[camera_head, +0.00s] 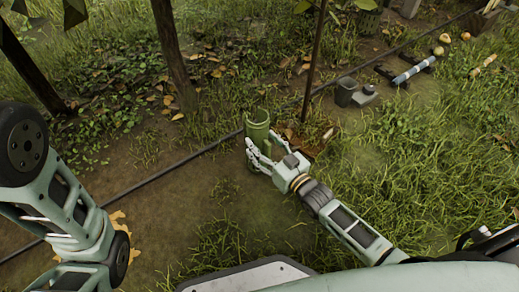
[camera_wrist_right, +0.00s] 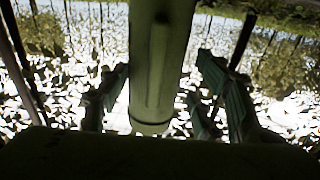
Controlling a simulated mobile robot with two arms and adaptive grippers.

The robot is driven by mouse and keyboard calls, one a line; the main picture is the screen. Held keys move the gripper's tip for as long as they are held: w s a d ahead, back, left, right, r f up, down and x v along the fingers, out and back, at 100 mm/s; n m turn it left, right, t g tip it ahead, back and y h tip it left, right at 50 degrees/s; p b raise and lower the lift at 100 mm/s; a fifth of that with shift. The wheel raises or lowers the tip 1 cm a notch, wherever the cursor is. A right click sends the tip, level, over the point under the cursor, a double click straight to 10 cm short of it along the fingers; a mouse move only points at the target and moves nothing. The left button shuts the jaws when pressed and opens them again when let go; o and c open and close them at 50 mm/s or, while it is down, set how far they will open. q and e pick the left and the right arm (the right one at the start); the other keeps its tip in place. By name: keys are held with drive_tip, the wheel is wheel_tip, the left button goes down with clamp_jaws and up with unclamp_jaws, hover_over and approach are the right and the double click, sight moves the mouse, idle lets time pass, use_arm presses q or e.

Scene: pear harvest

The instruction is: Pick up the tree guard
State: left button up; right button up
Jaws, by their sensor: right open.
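The tree guard (camera_head: 258,127) is a green, upright tube at the middle of the head view, standing on the soil. My right gripper (camera_head: 256,153) is at its near side, with its fingers open beside the tube. In the right wrist view the tree guard (camera_wrist_right: 160,60) fills the middle as a green cylinder with a raised lengthwise strip. The fingers of my right gripper (camera_wrist_right: 162,105) stand to its left and right, with gaps visible. The gripper hides part of the tube's lower half in the head view. My left gripper is out of view.
A thin dark stake (camera_head: 316,62) stands just behind the tree guard. A black hose (camera_head: 180,171) crosses the soil. Grey containers (camera_head: 347,92), a pale blue and dark tool (camera_head: 412,71) and several fruits lie at the upper right. Tree trunks (camera_head: 174,55) rise at the upper left.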

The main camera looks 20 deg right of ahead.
drive_tip(key=shift+w, duration=0.15)
drive_tip(key=shift+c, duration=0.7)
drive_tip(key=c, duration=0.9)
drive_tip(key=shift+r, duration=0.15)
